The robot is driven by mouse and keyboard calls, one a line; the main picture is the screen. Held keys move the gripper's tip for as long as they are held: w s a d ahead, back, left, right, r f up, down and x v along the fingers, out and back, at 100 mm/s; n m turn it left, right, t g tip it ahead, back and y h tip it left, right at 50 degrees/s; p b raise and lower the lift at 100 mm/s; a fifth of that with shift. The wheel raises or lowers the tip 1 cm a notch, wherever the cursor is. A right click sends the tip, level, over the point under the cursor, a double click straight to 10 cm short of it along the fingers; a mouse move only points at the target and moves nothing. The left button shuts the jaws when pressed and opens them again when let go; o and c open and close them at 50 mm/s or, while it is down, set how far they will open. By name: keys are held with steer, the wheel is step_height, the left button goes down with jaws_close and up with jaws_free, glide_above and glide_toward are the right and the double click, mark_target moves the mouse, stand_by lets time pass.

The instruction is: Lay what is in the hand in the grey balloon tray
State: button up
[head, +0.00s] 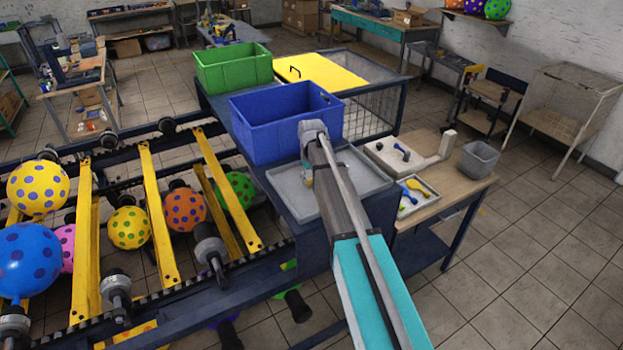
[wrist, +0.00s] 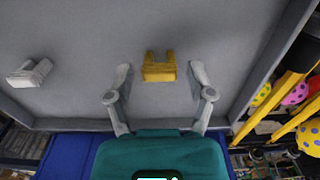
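The grey balloon tray (head: 370,172) lies in front of the blue bin. It fills most of the wrist view (wrist: 90,45). My gripper (wrist: 160,75) is over the tray, its two grey fingers spread apart. A small yellow piece with two prongs (wrist: 158,71) lies between the fingertips, with a gap on each side. It looks to rest on the tray floor, and nothing is gripped. A small white piece (wrist: 30,73) lies in the tray further left in the wrist view. In the head view my arm hides much of the tray and most of the gripper.
The blue bin (head: 275,133) stands right behind the tray, with a green bin (head: 233,68) beyond it. A wooden bench at the right holds a small tray of coloured parts (head: 416,195) and a grey tub (head: 479,160). Spotted balloons sit among yellow rails at left.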

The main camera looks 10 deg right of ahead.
mark_target(311, 179)
steer(key=shift+r, duration=0.2)
stand_by(0.3)
step_height(311, 179, up, 12)
steer(key=p, duration=1.2)
steer(key=shift+s, duration=0.1)
stand_by(0.6)
steer(key=s+m, duration=0.3)
steer(key=s, duration=2.6)
steer(key=shift+m, duration=0.3)
steer(key=shift+f, duration=0.15)
